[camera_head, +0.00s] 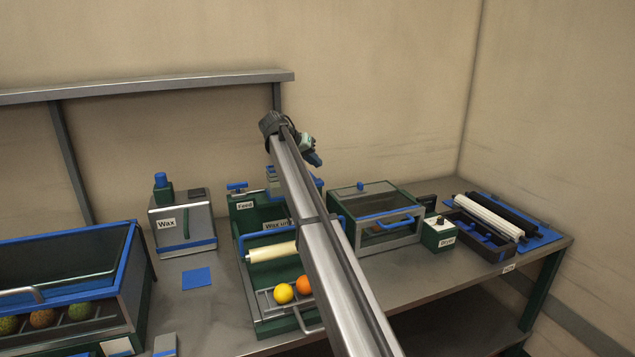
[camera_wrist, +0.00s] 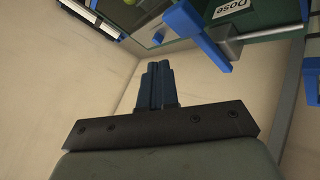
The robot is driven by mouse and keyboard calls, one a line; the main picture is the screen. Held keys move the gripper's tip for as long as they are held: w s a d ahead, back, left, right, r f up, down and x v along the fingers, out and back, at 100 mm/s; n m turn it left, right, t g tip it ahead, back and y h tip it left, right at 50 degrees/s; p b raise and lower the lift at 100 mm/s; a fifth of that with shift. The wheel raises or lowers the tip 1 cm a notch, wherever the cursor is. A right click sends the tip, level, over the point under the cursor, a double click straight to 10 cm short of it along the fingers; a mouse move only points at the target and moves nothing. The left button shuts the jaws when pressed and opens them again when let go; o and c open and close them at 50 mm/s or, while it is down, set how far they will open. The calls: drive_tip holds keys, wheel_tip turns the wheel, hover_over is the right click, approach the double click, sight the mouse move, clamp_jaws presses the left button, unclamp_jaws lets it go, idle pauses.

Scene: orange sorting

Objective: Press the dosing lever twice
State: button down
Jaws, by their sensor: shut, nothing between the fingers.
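The dosing lever (camera_wrist: 196,34) shows in the wrist view as a blue bar on a grey rod, beside a green housing with a "Dose" label (camera_wrist: 233,10). My gripper's blue fingers (camera_wrist: 158,68) are together and empty, apart from the lever in that picture. In the head view my gripper (camera_head: 314,158) is raised above the wax unit (camera_head: 243,220), behind my arm. Blue parts (camera_head: 272,181) at the top of the unit show beside the arm. My arm hides much of the unit, and I cannot make out the lever clearly there.
A wax container (camera_head: 182,222) stands left of the unit. A glass-sided box (camera_head: 378,217) and a dryer control box (camera_head: 438,233) stand right. A yellow ball (camera_head: 283,293) and an orange (camera_head: 304,284) lie at the unit's front. A shelf (camera_head: 150,87) runs along the back wall.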

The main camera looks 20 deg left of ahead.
drive_tip(key=shift+r, duration=1)
idle(1.8)
wheel_tip(320, 180, up, 4)
drive_tip(key=shift+f, duration=0.1)
drive_tip(key=shift+f, duration=0.2)
drive_tip(key=shift+f, duration=4.2)
drive_tip(key=shift+f, duration=0.15)
drive_tip(key=shift+f, duration=0.3)
